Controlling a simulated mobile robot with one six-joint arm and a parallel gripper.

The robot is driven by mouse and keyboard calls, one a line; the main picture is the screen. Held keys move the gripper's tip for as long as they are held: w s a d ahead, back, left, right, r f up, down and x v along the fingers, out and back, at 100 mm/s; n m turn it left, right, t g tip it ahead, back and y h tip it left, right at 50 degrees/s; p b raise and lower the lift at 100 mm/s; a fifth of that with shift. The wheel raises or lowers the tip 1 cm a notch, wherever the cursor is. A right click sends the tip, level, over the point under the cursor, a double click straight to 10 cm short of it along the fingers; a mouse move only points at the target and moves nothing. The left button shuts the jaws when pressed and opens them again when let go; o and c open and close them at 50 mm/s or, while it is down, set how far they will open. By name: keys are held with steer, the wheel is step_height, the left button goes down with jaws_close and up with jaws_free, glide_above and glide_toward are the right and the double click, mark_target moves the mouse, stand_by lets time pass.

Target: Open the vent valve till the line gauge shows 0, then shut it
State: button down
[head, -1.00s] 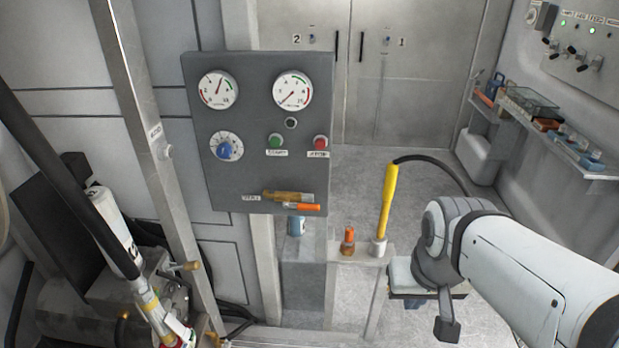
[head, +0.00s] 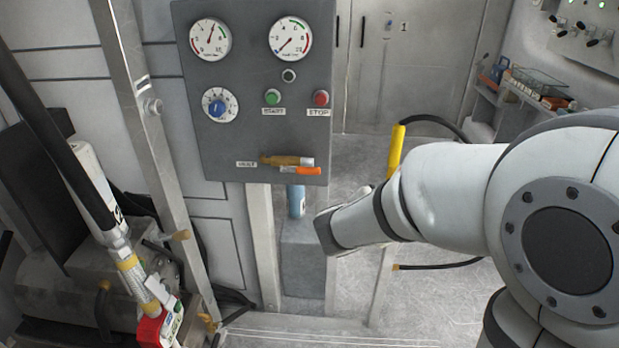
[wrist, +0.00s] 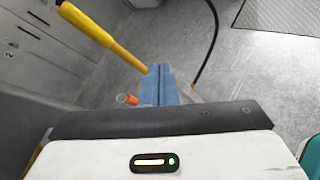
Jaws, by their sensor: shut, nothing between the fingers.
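The brass vent valve (head: 286,160) sits at the bottom of the grey panel (head: 230,140), beside a small label. Its orange handle (head: 302,171) lies nearly level along the valve body, pointing right. Of two round gauges, the left gauge (head: 210,39) has its needle pointing up and slightly right. The right gauge (head: 290,38) has its needle pointing down-left, at the low end. Their captions are too small to read. My gripper (wrist: 161,82) shows blue fingers closed together, empty, in the wrist view.
A yellow-handled tool (head: 396,148) stands to the right. A slanted post (head: 150,110) is left.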

mark_target(300, 170)
steer(key=w+a+f+n+t+y+b, duration=0.2)
steer(key=w+a+f+n+t+y, duration=0.15)
steer(key=a+n, duration=0.45)
steer(key=w+a+f+n+t+y+b, duration=0.2)
steer(key=w+a+f+n+t+y, duration=0.25)
steer(key=a, duration=0.65)
steer(key=w+n+g, duration=0.1)
steer(key=w+g, duration=0.1)
steer(key=w, duration=0.6)
steer(key=r, duration=0.3)
steer(key=shift+s+d+r, duration=0.2)
steer(key=shift+s+r, duration=0.05)
steer(key=shift+s, duration=0.15)
